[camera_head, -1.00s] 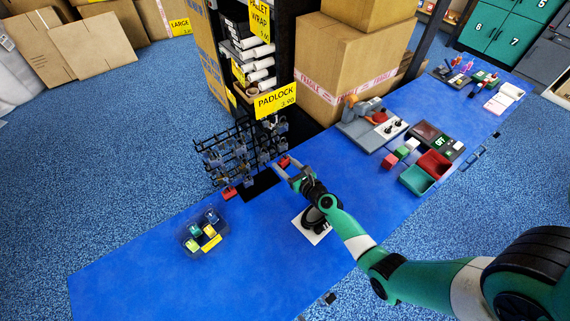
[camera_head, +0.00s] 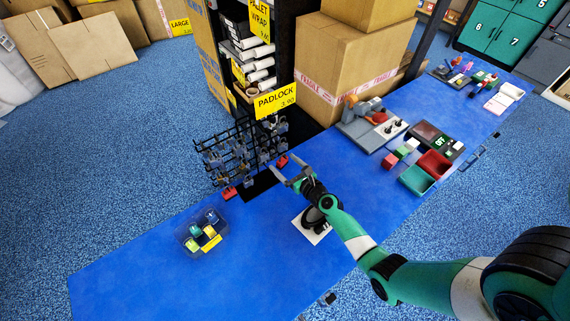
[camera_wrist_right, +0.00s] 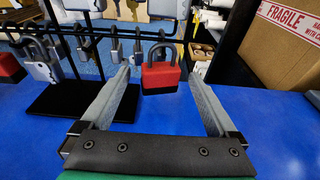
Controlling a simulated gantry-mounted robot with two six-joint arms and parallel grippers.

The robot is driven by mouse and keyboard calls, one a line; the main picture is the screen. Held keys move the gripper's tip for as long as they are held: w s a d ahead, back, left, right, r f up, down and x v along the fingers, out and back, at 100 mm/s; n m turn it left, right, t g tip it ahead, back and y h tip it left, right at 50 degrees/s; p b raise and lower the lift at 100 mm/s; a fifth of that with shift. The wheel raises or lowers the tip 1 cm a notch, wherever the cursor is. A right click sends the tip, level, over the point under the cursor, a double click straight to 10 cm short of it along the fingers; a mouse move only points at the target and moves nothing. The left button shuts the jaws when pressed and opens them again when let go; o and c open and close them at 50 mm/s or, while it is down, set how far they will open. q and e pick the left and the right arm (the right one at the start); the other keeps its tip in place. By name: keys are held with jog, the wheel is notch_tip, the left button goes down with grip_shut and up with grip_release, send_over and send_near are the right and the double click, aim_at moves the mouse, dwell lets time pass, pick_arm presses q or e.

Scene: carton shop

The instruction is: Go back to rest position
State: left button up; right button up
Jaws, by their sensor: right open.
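My right gripper (camera_head: 289,172) is open and empty over the blue table, just in front of the black wire padlock rack (camera_head: 234,160). In the right wrist view its two fingers (camera_wrist_right: 159,82) are spread wide. Another red padlock (camera_head: 229,193) is at the rack's near left end. I cannot make out my left gripper in the head view.
A clear tray (camera_head: 185,240) with several padlocks stands left of the arm. A white plate (camera_head: 308,231) with a black item lies beneath my right forearm. Teal (camera_head: 416,180) and red (camera_head: 434,163) bins lie to the right. The table's front left is clear.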

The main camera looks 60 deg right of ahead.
jog(key=shift+f+v, duration=0.15)
jog(key=shift+v, duration=0.6)
jog(key=shift+f+v, duration=0.15)
jog(key=shift+v, duration=0.65)
jog(key=shift+f+v, duration=0.2)
jog(key=shift+v, duration=0.75)
jog(key=shift+f+v, duration=0.15)
jog(key=shift+v, duration=0.8)
jog(key=shift+f+v, duration=0.2)
jog(key=shift+v, duration=0.75)
jog(key=shift+s+a, duration=0.1)
